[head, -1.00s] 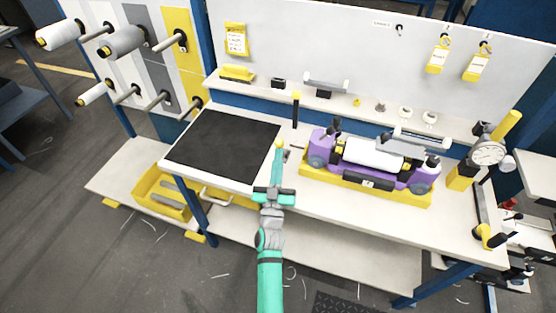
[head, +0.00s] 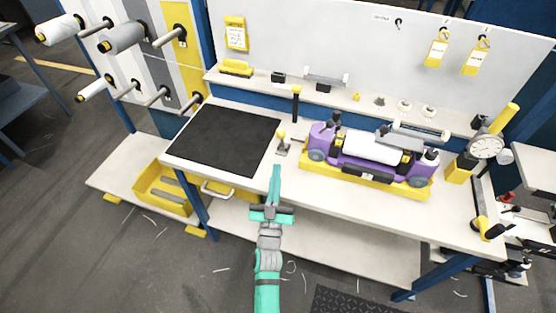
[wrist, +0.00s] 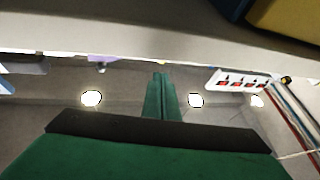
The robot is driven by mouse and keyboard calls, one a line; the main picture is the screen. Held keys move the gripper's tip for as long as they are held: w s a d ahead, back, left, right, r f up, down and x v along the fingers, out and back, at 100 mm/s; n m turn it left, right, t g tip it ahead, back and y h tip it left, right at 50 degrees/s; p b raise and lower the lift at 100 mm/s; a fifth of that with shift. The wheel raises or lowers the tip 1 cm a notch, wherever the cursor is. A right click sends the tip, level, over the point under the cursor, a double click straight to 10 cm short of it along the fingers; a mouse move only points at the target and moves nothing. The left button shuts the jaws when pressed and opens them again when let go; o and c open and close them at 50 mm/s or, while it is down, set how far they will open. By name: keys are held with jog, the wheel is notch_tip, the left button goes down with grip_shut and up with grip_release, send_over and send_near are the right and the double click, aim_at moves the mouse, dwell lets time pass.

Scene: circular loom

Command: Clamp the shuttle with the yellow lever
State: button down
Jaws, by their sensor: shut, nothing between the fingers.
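The purple shuttle (head: 352,168) with a white roll (head: 372,148) sits in a yellow cradle (head: 320,172) on the right half of the bench. A small lever with a yellow knob (head: 281,134) stands on the bench just left of the cradle, its knob up. My gripper (head: 276,170) is in front of and below this lever, near the bench's front edge, apart from the lever and empty. Its green fingers are pressed together; they also show shut in the wrist view (wrist: 160,92). The wrist view shows neither the shuttle nor the lever clearly.
A black mat (head: 225,140) covers the bench's left part. A black post with a yellow top (head: 296,92) stands behind the lever. A dial gauge (head: 487,146) is at the right end. A yellow bin (head: 160,190) sits on the lower shelf. A pale edge crosses the wrist view's top.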

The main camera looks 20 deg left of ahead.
jog(key=shift+r+v, duration=0.1)
jog(key=shift+v, duration=1.15)
jog(key=shift+r+v, duration=0.15)
jog(key=shift+v, duration=1.15)
jog(key=shift+s, duration=0.1)
jog(key=shift+s, duration=0.2)
jog(key=shift+w+g+h, duration=0.1)
jog(key=shift+g+h, duration=0.2)
jog(key=shift+g, duration=0.2)
